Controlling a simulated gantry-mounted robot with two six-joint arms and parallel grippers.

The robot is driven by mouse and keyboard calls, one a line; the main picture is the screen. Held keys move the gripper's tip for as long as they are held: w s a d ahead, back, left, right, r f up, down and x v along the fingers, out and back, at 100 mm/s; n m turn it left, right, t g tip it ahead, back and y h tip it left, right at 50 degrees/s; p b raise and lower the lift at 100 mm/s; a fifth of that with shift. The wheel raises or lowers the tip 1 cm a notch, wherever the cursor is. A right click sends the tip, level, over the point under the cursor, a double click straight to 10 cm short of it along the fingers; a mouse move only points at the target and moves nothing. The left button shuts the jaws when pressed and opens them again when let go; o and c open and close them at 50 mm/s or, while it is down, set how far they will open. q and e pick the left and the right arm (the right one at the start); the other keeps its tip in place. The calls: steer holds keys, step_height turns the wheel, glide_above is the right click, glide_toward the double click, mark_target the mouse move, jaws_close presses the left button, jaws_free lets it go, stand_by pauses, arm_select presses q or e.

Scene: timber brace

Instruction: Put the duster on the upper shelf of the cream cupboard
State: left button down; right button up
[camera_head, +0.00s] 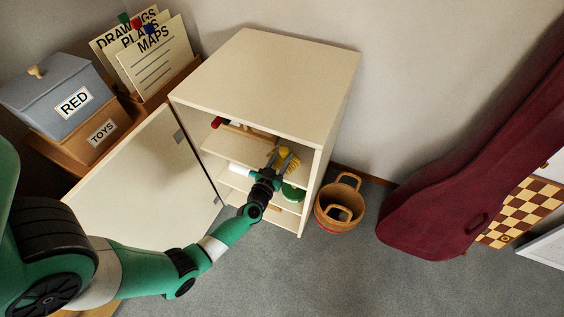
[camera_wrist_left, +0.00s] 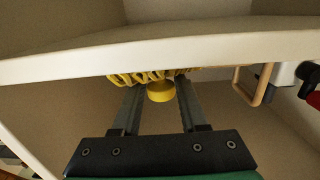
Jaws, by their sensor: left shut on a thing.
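The cream cupboard (camera_head: 270,82) stands against the wall with its door (camera_head: 142,178) swung open to the left. My left gripper (camera_head: 276,170) reaches into its open front and is shut on the yellow duster (camera_head: 290,158). In the left wrist view the duster (camera_wrist_left: 160,90) sits between the two fingers (camera_wrist_left: 158,105). A pale shelf or cupboard edge (camera_wrist_left: 150,58) crosses that view and hides part of its ruffled head. I cannot tell whether the duster touches a shelf. My right gripper is not in view.
A red-ended tool (camera_head: 218,122) lies on the upper shelf. A white roll (camera_head: 240,170) and a green round thing (camera_head: 292,192) are lower down. A basket (camera_head: 340,203) stands right of the cupboard, and a dark red instrument case (camera_head: 450,190) leans further right.

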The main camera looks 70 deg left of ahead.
arm_select(q)
steer(key=shift+r, duration=0.15)
steer(key=shift+w, duration=0.1)
steer(key=shift+c, duration=2.2)
jaws_free()
steer(key=shift+r, duration=0.15)
steer(key=p+v, duration=0.5)
steer(key=v, duration=0.7)
